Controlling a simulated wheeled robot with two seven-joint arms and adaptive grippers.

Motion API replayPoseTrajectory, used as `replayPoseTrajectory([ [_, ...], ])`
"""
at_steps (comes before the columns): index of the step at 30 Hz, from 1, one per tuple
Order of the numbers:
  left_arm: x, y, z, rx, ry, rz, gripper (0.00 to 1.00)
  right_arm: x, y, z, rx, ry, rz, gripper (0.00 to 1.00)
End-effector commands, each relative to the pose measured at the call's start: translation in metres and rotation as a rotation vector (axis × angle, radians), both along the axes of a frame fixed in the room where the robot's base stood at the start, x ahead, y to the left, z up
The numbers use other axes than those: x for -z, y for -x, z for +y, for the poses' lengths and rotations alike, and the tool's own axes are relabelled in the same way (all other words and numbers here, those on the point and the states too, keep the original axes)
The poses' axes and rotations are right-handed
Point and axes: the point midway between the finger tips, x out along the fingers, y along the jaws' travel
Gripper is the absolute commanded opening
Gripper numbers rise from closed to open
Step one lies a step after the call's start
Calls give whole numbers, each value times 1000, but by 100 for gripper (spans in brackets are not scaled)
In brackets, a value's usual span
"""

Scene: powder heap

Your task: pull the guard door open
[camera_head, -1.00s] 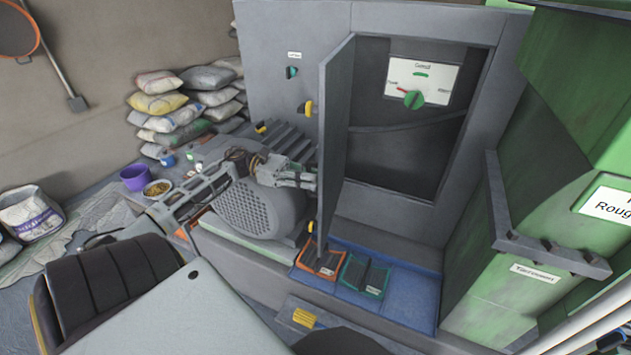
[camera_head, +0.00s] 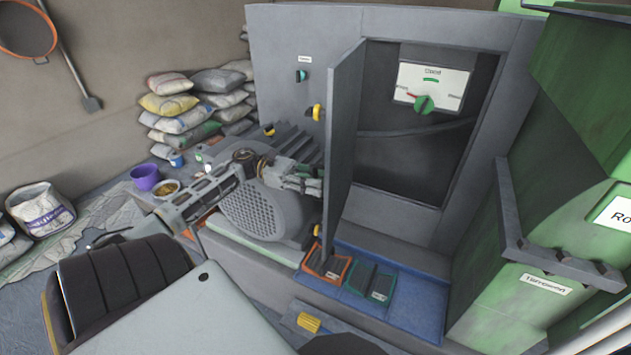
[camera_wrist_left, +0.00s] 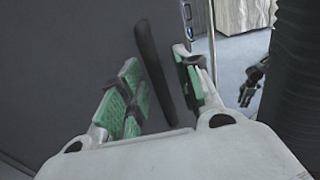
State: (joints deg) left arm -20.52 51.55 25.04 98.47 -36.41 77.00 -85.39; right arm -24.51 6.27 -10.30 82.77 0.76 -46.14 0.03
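The guard door (camera_head: 343,150) is a tall grey panel that stands swung open, showing the dark recess (camera_head: 410,155) of the grey machine. My left gripper (camera_head: 318,182) is at the door's left face in the head view. In the left wrist view a dark bar handle (camera_wrist_left: 153,62) stands on the grey door (camera_wrist_left: 65,60). The green-padded fingers of my left gripper (camera_wrist_left: 160,90) are apart, one on each side of the handle, with gaps visible. Contact is not clear. A dark gripper, apparently my right one (camera_wrist_left: 250,85), shows small at the right of the wrist view.
A ribbed grey motor (camera_head: 255,205) sits below my left forearm. Orange-framed (camera_head: 325,262) and green-framed (camera_head: 370,280) trays lie below the door. A green cabinet with a grey bracket (camera_head: 555,262) stands at right. Stacked sacks (camera_head: 185,105) and a purple bucket (camera_head: 145,177) are at left.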

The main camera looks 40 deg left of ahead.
Motion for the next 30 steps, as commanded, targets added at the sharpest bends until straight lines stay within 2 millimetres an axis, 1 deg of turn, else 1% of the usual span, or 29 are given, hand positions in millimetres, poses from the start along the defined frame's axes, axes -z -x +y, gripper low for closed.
replayPoseTrajectory([
  [5, 0, 1, 4, -1, 0, 1, 33, 0, 0, -1, 0, 2, 0, 32],
  [11, 0, 7, 19, -2, 0, 0, 33, 0, 0, 0, 0, 1, 0, 32],
  [24, 0, 30, 78, -3, 0, 0, 33, 0, 0, 0, 0, 0, -1, 32],
  [30, 0, 39, 100, -2, 0, 0, 33, 0, 0, 0, 0, 0, -1, 32],
])
